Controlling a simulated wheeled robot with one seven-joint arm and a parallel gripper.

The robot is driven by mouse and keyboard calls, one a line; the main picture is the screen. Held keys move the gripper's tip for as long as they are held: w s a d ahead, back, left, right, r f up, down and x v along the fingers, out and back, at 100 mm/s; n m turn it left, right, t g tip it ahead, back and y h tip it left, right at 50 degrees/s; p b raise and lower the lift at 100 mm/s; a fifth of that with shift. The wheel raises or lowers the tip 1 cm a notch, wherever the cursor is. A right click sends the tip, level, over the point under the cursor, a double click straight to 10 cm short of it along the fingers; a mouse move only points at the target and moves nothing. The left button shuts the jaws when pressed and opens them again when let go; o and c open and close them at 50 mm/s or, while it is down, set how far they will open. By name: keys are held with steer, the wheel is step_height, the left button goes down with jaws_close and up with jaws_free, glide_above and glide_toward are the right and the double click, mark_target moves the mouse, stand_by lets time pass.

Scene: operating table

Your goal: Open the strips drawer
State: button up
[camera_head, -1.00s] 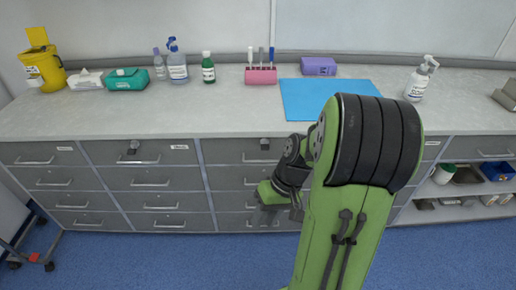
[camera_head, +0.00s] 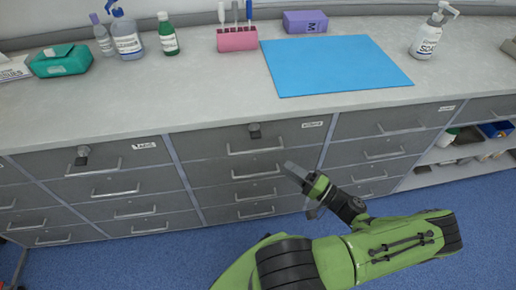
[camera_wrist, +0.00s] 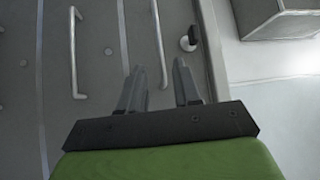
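A bank of grey drawers with bar handles stands under the counter, all shut. The middle column's top drawer (camera_head: 290,142) has a lock, a handle (camera_head: 256,149) and a small white label (camera_head: 312,124). The left column's top drawer has a label (camera_head: 143,145); the right one has another (camera_head: 446,108). I cannot read surely which says strips. My gripper (camera_head: 298,188) is in front of the middle column's right side, holding nothing. In the wrist view my gripper (camera_wrist: 160,80) has its fingers apart. A top-drawer handle (camera_wrist: 160,43) lies beyond them, with a lower handle (camera_wrist: 75,53) to the left.
Locks with dark keys or knobs stick out at the left (camera_head: 83,154) and middle (camera_head: 254,131) top drawers. The counter (camera_head: 210,95) overhangs the drawers and holds bottles, a pink rack (camera_head: 237,39) and a blue mat (camera_head: 335,66). Open shelves (camera_head: 465,150) are at the right.

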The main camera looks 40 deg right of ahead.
mark_target(259, 150)
steer(key=b+x, duration=0.1)
steer(key=x, duration=1.1)
steer(key=shift+w, duration=0.1)
jaws_close()
steer(key=shift+f, duration=0.1)
